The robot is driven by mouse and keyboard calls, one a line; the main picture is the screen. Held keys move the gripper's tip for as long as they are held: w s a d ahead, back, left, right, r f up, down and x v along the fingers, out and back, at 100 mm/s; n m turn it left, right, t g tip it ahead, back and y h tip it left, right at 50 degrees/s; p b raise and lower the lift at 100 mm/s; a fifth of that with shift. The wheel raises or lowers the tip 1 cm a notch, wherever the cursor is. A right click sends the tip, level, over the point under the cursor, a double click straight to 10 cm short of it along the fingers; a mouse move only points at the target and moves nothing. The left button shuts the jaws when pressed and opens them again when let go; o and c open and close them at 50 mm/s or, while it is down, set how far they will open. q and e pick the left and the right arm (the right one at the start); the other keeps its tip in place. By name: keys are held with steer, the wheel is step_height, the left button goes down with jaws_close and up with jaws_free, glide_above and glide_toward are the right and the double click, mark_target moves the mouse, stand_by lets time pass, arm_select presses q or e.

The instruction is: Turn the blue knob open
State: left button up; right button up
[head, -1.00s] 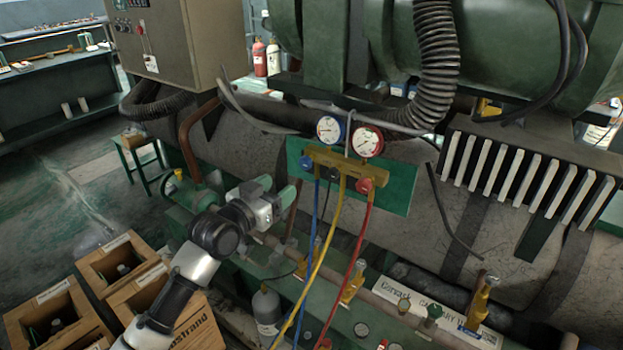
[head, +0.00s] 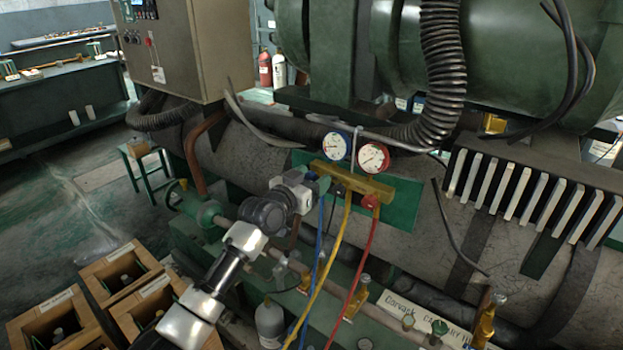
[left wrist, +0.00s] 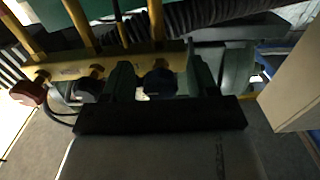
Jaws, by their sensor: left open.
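The brass gauge manifold (head: 352,182) hangs on a green panel, with a blue-rimmed gauge (head: 335,146) and a red-rimmed gauge (head: 373,157) above it. The red knob (head: 370,201) is at its right end. My left gripper (head: 318,184) is at the manifold's left end and hides the blue knob in the head view. In the left wrist view, the dark blue knob (left wrist: 160,82) sits between the two green fingers, which are open with a gap on each side. A dark middle knob (left wrist: 88,89) and the red knob (left wrist: 27,93) are to the left. My right gripper is not in view.
Blue, yellow (head: 325,262) and red (head: 361,262) hoses hang below the manifold. A ribbed black hose (head: 446,75) runs down at the upper right. Wooden crates (head: 120,275) stand at the lower left, and a grey cylinder (head: 269,322) stands below.

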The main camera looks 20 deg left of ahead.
arm_select(q)
steer(key=c, duration=0.9)
steer(key=shift+c, duration=0.2)
steer(key=shift+n, duration=0.5)
steer(key=n+p, duration=0.2)
steer(key=n, duration=0.1)
steer(key=shift+r+n, duration=0.1)
steer(key=shift+n, duration=0.3)
steer(key=n+p, duration=0.2)
steer(key=n, duration=0.3)
steer(key=shift+d+n, duration=0.1)
steer(key=shift+n, duration=0.2)
steer(key=n+p, duration=0.2)
steer(key=n, duration=0.3)
steer(key=shift+r, duration=0.1)
steer(key=shift+n+p, duration=0.75)
steer(key=shift+n, duration=1.65)
